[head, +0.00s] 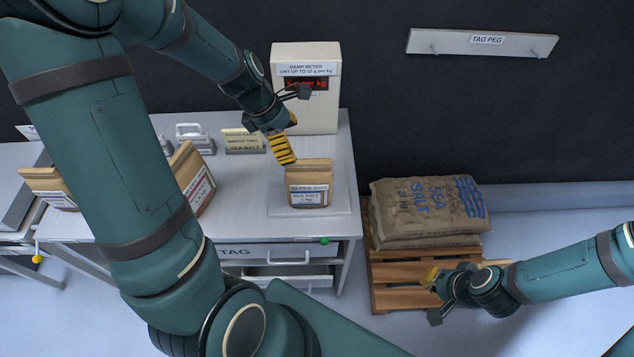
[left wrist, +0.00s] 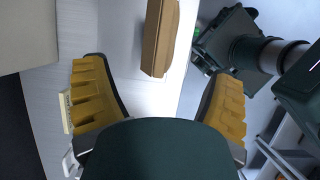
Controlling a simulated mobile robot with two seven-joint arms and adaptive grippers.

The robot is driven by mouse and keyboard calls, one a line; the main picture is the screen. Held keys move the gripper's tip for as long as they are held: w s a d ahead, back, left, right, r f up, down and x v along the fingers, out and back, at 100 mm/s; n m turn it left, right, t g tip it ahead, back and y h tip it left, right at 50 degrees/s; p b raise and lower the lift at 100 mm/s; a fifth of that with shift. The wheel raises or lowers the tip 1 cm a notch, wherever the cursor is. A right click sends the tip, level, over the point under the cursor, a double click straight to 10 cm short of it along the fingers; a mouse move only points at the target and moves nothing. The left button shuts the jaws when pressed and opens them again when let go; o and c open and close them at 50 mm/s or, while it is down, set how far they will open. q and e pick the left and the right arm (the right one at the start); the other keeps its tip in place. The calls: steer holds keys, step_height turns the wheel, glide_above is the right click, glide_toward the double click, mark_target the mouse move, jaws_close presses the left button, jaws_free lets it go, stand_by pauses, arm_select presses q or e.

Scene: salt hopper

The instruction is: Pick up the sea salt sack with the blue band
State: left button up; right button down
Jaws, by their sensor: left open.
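A small brown paper sack (head: 309,170) with a blue band and a white label stands upright on a pale plate in front of the damp meter. My left gripper (head: 287,138) is open and empty, above and just left of this sack in the head view. In the left wrist view its two yellow fingers are spread wide, and the brown sack (left wrist: 160,38) lies beyond them at the top, apart from both. My right gripper (head: 433,296) is near the pallet at the right. I cannot make out whether its fingers are apart.
The damp meter (head: 306,115) stands behind the sack, with sign blocks (head: 243,141) to its left. Other small sacks (head: 193,178) stand left on the table, partly behind my left arm. A large salt sack (head: 425,212) with blue print lies on a wooden pallet (head: 385,272).

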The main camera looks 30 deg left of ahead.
mark_target(311, 170)
arm_select(q)
steer(key=b+x, duration=0.1)
steer(key=x, duration=0.5)
steer(key=shift+f, duration=0.15)
steer(key=shift+b+x, duration=0.8)
steer(key=shift+x, duration=2.15)
steer(key=shift+d, duration=0.1)
steer(key=c, duration=1.4)
